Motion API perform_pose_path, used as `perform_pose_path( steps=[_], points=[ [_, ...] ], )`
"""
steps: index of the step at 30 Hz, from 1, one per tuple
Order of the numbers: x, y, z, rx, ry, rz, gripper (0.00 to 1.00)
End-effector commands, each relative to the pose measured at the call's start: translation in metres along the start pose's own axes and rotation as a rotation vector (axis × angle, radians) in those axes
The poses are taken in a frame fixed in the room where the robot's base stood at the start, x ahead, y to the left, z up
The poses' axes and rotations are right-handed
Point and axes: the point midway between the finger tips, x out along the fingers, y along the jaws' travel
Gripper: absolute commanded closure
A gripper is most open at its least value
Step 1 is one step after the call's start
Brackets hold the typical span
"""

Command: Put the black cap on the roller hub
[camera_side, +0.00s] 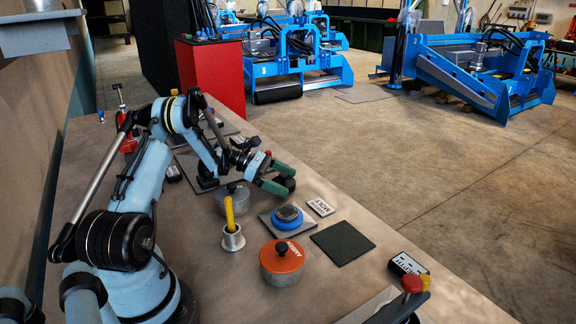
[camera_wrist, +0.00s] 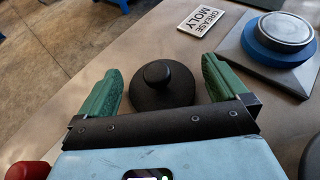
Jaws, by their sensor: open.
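The black cap (camera_wrist: 160,88) is a round disc with a raised knob, resting on the bench in the wrist view. In the side view the cap (camera_side: 287,184) is partly hidden by my fingers. My gripper (camera_wrist: 161,66) is open, its green fingers on either side of the cap's knob with gaps to both. It also shows in the side view (camera_side: 283,179). The roller hub (camera_side: 288,213) appears to be the grey-topped piece in a blue ring on a square grey plate, in front of the cap. The hub (camera_wrist: 285,30) shows at the upper right of the wrist view.
A "GREASE MOLY" label (camera_side: 320,207) lies beside the hub plate, and a dark mat (camera_side: 342,243) lies in front. A grey pot (camera_side: 233,202), a cup with a yellow handle (camera_side: 232,237) and an orange-lidded pot (camera_side: 283,275) stand nearby. The bench's right edge is close.

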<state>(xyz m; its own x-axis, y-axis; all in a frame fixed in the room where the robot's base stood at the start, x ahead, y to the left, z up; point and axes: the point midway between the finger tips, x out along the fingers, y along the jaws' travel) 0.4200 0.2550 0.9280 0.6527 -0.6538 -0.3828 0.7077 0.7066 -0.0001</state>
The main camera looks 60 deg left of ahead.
Motion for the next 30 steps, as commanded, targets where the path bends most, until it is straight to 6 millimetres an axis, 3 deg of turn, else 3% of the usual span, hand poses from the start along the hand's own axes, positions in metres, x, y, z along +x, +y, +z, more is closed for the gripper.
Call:
perform_pose_path(
  steps=[12,17,23,30],
  points=[
    [-0.061,0.001,0.003,-0.001,0.000,0.003,0.00],
    [-0.072,0.001,0.005,0.005,0.003,0.001,0.00],
    [-0.051,-0.004,0.039,0.124,0.088,-0.027,0.00],
    [-0.004,-0.039,0.104,0.466,0.293,-0.106,0.00]
  ],
)
